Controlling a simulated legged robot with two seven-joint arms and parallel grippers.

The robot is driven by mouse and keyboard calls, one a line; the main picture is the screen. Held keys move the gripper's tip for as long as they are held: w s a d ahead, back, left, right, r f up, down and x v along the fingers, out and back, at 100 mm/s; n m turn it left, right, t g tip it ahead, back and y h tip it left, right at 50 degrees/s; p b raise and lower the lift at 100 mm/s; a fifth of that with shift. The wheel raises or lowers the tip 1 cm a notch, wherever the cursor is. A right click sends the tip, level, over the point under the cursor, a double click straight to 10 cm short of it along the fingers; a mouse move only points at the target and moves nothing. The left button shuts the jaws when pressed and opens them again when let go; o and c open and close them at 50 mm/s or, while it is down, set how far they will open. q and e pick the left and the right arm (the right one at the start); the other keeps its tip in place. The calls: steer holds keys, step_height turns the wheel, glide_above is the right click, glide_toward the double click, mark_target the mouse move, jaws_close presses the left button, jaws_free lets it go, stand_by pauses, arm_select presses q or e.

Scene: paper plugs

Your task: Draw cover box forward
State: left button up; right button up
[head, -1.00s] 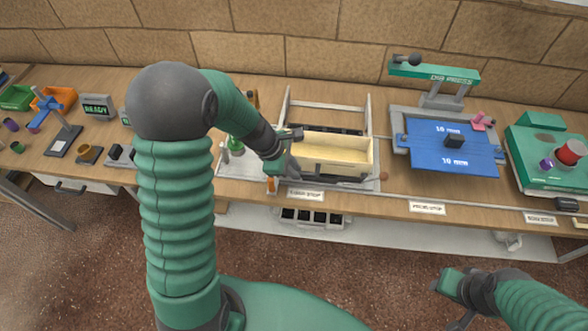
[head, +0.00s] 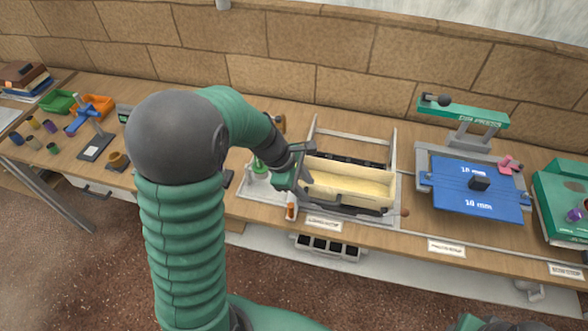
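The cover box, a cream open-topped box (head: 350,195), sits in a grey metal frame on the bench at the middle of the head view. My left gripper (head: 304,164) is at the box's left end. Its fingers look apart, one toward the back and one toward the front. I cannot tell whether they touch the box's end. My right gripper (head: 490,323) shows only in part at the bottom edge, and its fingers are cut off.
The grey frame (head: 398,160) has side rails behind the box. A blue plate (head: 465,202) under a green press (head: 470,112) is to the right. A green bottle (head: 259,165) stands left of my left gripper. Orange and green bins (head: 92,108) are far left.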

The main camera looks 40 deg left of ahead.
arm_select(q)
steer(key=v, duration=0.9)
steer(key=shift+r+p, duration=0.2)
steer(key=shift+p, duration=0.15)
steer(key=s+d+f+m+y, duration=0.1)
steer(key=s+d+f+m, duration=0.1)
steer(key=m, duration=0.5)
steer(key=s+d+f+m+y, duration=0.1)
steer(key=s+d+f+m, duration=0.2)
steer(key=m, duration=0.4)
steer(key=s+d+f+m+g+y, duration=0.1)
steer(key=s+d+f+m, duration=0.1)
steer(key=d+f+m, duration=0.2)
steer(key=shift+s+d+m, duration=0.25)
steer(key=shift+d+m, duration=0.7)
steer(key=shift+m, duration=1.05)
steer(key=shift+d, duration=0.25)
